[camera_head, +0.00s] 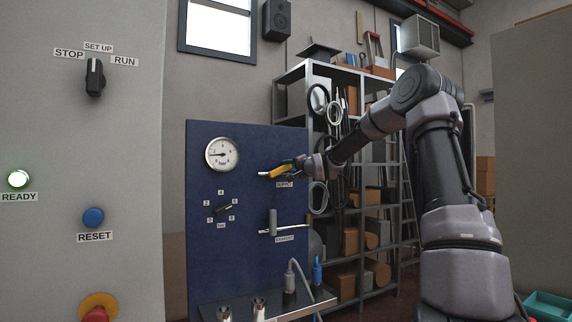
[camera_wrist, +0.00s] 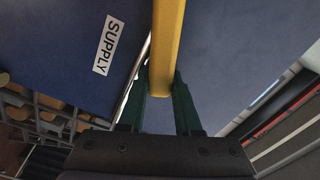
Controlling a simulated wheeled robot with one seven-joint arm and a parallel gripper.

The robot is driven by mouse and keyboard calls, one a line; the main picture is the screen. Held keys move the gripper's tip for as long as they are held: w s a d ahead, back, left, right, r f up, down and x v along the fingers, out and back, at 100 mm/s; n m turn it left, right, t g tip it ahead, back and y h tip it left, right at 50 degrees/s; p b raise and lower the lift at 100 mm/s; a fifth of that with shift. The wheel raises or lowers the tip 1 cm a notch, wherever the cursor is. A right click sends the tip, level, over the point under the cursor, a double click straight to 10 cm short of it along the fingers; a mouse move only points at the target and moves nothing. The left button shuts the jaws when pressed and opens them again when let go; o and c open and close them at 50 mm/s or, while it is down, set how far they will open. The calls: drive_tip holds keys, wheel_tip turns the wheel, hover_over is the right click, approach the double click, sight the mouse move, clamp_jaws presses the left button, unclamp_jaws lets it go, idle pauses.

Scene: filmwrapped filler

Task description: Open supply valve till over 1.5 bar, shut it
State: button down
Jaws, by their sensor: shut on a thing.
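The supply valve's yellow lever (camera_head: 279,172) is on the blue panel, above the SUPPLY label (camera_head: 284,184). It lies nearly level in the head view. In the wrist view the yellow lever (camera_wrist: 167,40) runs down between my dark green fingers, and the label (camera_wrist: 108,44) is beside it. My gripper (camera_head: 291,165) is shut on the lever; it also shows in the wrist view (camera_wrist: 160,92). The round bar gauge (camera_head: 222,154) is at the panel's upper left. Its needle points left, but the exact value is too small to read. The valve body is mostly hidden.
Below, the exhaust valve has a grey upright handle (camera_head: 272,222) across a level pipe. A selector knob (camera_head: 223,209) is below the gauge. A metal shelf (camera_head: 262,307) juts out at the panel's foot. A loaded rack (camera_head: 378,215) stands behind my arm.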

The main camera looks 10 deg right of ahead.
drive_tip(key=shift+d+f+m, duration=0.15)
drive_tip(key=shift+f+m, duration=0.45)
drive_tip(key=shift+m, duration=0.3)
drive_tip(key=shift+d+f+m, duration=0.15)
drive_tip(key=shift+f+m, duration=0.45)
drive_tip(key=shift+m, duration=0.3)
drive_tip(key=c, duration=0.6)
unclamp_jaws()
drive_tip(key=shift+w, duration=0.1)
drive_tip(key=v, duration=1)
drive_tip(key=shift+s, duration=0.4)
drive_tip(key=shift+d, duration=0.1)
